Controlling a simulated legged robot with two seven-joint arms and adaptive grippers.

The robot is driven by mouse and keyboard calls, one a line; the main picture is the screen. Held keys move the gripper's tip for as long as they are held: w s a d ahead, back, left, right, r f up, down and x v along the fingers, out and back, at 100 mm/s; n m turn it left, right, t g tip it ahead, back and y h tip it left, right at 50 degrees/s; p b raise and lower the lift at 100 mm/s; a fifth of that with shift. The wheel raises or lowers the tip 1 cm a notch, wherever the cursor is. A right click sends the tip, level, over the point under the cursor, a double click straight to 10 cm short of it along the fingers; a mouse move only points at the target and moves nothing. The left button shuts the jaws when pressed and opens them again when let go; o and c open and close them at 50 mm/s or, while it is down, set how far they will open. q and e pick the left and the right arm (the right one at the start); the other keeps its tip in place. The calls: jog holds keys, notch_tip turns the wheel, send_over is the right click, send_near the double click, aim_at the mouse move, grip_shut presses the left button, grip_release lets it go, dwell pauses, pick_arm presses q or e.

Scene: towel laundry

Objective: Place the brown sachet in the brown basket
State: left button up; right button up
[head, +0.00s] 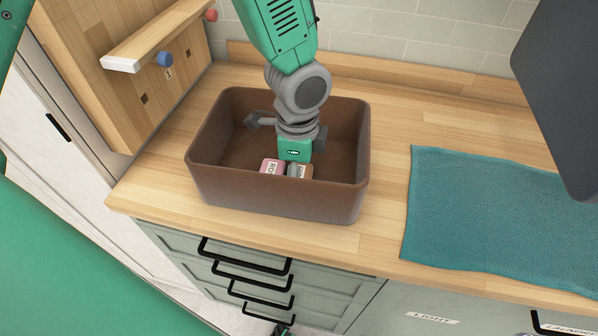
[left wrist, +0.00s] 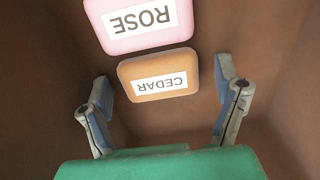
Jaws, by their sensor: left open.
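The brown sachet (left wrist: 158,80), labelled CEDAR, lies inside the brown basket (head: 275,199) next to a pink sachet (left wrist: 150,22) labelled ROSE. In the head view the brown sachet (head: 306,171) shows only in part above the basket's front rim, with the pink sachet (head: 270,166) to its left. My left gripper (head: 290,148) reaches down into the basket, open. In the left wrist view its two fingers (left wrist: 165,98) stand apart to either side of the brown sachet, and neither appears to touch it. My right gripper is not in view.
The basket stands on a wooden counter (head: 385,245). A teal towel (head: 500,215) lies flat to its right. A wooden peg board (head: 110,65) with a rail is at the left, and a tiled wall (head: 420,30) is behind. Dark-handled drawers (head: 245,262) are below.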

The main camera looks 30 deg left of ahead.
pick_arm(q)
notch_tip(320, 180, up, 12)
jog(key=shift+p, duration=0.45)
